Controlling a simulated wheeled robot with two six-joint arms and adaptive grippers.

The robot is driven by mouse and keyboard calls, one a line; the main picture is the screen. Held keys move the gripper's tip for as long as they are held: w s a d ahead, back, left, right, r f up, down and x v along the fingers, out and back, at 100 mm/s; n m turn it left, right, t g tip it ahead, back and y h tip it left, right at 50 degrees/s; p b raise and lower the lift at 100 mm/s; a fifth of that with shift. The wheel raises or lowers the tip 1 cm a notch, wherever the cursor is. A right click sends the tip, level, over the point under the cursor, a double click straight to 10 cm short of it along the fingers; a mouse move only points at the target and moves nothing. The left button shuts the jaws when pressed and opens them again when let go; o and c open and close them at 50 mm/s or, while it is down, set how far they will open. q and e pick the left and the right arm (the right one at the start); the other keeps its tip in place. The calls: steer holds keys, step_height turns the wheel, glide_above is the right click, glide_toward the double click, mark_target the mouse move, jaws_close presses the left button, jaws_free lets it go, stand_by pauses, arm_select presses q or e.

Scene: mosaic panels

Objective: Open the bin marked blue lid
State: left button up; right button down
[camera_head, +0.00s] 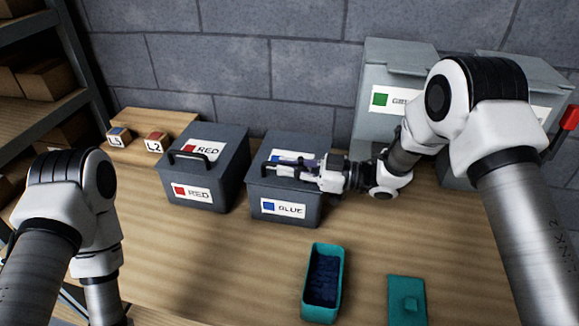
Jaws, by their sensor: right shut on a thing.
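The bin marked blue (313,201) is a dark grey box on the wooden table, with a BLUE label and blue square on its front. Its lid (304,147) lies flat on top and looks closed. My right gripper (290,165) reaches in from the right over the front of this lid and is shut on the lid's handle (271,170), which is partly hidden by the fingers. My left arm (70,200) stands at the left; its gripper is not in view.
A similar bin marked red (212,170) stands close on the left. Grey bins, one marked with a green square (380,98), stand at the back right. A teal open box (312,312) and a teal lid (407,290) lie in front. Blocks L3 (118,138) and L2 (155,143) sit at back left.

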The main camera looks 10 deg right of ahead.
steer(key=shift+w+r+m+p, duration=0.15)
steer(key=shift+r+m+p, duration=0.25)
steer(key=shift+r, duration=0.35)
steer(key=w+d+r+m+p, duration=0.2)
steer(key=w+r+m+p, duration=0.3)
steer(key=r, duration=0.4)
steer(key=shift+w+m+p, duration=0.3)
steer(key=shift+m+p, duration=0.3)
steer(key=shift+p, duration=0.15)
steer(key=c, duration=1.2)
jaws_free()
steer(key=shift+a+f, duration=0.1)
steer(key=v, duration=1.2)
steer(key=shift+w+a, duration=0.1)
